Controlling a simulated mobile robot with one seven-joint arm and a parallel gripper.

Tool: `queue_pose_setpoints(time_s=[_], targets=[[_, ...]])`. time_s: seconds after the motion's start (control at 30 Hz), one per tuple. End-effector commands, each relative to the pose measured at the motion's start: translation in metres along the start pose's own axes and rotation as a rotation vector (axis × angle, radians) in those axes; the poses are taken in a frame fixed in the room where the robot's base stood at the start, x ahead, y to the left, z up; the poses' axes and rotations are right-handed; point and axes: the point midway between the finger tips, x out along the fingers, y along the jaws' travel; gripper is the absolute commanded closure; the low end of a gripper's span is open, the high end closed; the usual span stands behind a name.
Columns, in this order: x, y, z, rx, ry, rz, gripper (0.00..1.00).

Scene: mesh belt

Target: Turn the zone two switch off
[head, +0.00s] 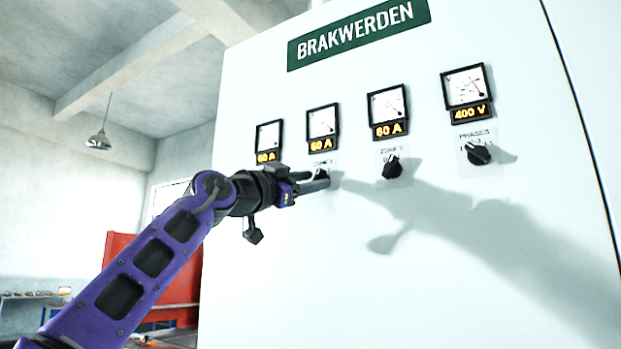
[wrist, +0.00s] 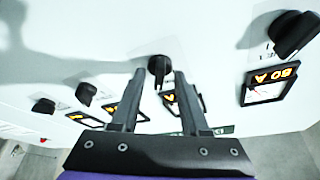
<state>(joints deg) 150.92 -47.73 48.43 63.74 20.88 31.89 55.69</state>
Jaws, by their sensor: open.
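A black rotary switch (head: 321,172) sits below the second meter from the left on the white panel (head: 270,260); its label starts with ZONE, but the number is too small to read surely. My gripper (head: 315,181) reaches it from the left, partly covering it. In the wrist view this switch (wrist: 158,67) shows between the tips of my open gripper (wrist: 159,80), with gaps beside its narrow handle. Whether the tips touch the panel is unclear. The leftmost switch is hidden behind my gripper in the head view; it shows in the wrist view (wrist: 294,35).
Another ZONE switch (head: 392,168) and the PHASES switch (head: 479,153) are to the right. Meters with lit displays, such as the 400 V meter (head: 465,87), sit above the switches. A BRAKWERDEN sign (head: 357,33) is on top. The panel below the switches is bare.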

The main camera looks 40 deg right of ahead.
Motion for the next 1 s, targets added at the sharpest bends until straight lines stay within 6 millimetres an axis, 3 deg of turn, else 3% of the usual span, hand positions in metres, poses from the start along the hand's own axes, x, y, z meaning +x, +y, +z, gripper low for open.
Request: queue_pose_setpoints(time_s=[0.23, 0.5, 1.0], targets=[[0.0007, 0.0002, 0.0, 0.0, 0.0, 0.0, 0.55], [0.0006, 0.0003, -0.0001, 0.0, 0.0, 0.0, 1.0], [0.0004, 0.0012, -0.0001, -0.031, -0.001, -0.013, 1.0]])
